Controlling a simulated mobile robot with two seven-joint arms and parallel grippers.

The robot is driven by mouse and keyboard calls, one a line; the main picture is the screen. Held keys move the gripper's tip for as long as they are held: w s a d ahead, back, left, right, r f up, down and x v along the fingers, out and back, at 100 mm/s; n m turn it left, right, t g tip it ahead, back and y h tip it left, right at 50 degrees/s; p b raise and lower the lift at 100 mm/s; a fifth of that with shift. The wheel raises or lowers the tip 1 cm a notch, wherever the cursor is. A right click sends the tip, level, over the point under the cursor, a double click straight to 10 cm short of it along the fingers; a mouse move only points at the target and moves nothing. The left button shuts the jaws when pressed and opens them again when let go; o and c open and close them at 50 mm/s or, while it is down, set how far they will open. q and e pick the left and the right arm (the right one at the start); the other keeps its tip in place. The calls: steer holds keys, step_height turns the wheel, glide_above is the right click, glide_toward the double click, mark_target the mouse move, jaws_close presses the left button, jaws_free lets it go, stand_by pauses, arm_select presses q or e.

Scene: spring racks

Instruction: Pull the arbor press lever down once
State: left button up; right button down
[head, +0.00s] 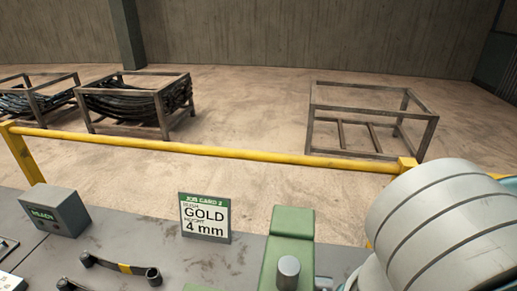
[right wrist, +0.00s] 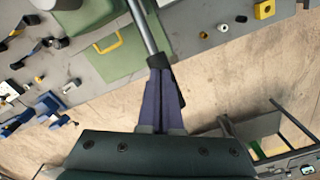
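The green arbor press (head: 290,236) stands at the bottom centre of the head view, with a short grey cylinder at its front. In the right wrist view its lever (right wrist: 142,24) is a grey rod coming down from the top to a black grip. My right gripper (right wrist: 163,72) has its two dark blue fingers close together around this grip, which they partly hide. My right arm (head: 440,225) fills the lower right of the head view and hides the lever there. My left gripper is not in view.
A job card (head: 205,218) reading GOLD 4 mm stands on the grey bench, beside a grey box (head: 55,210) and a black handle (head: 120,268). A yellow rail (head: 220,152) runs behind the bench. Metal racks (head: 370,118) stand on the floor beyond.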

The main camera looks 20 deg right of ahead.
steer(key=shift+s+a+f+b, duration=0.1)
steer(key=shift+s+f+b, duration=0.15)
steer(key=shift+f, duration=0.45)
steer(key=shift+s+a+f+b, duration=0.1)
steer(key=shift+f+b, duration=0.15)
steer(key=shift+f, duration=0.55)
step_height(320, 180, down, 4)
steer(key=shift+s+f+b, duration=0.1)
steer(key=shift+s+b, duration=0.05)
steer(key=shift+b, duration=1.1)
steer(key=f, duration=0.1)
steer(key=f+b, duration=0.2)
steer(key=shift+w+d+f, duration=0.1)
steer(key=shift+w+f, duration=0.05)
steer(key=shift+w, duration=0.1)
steer(key=shift+f+b, duration=0.3)
steer(key=shift+f, duration=0.1)
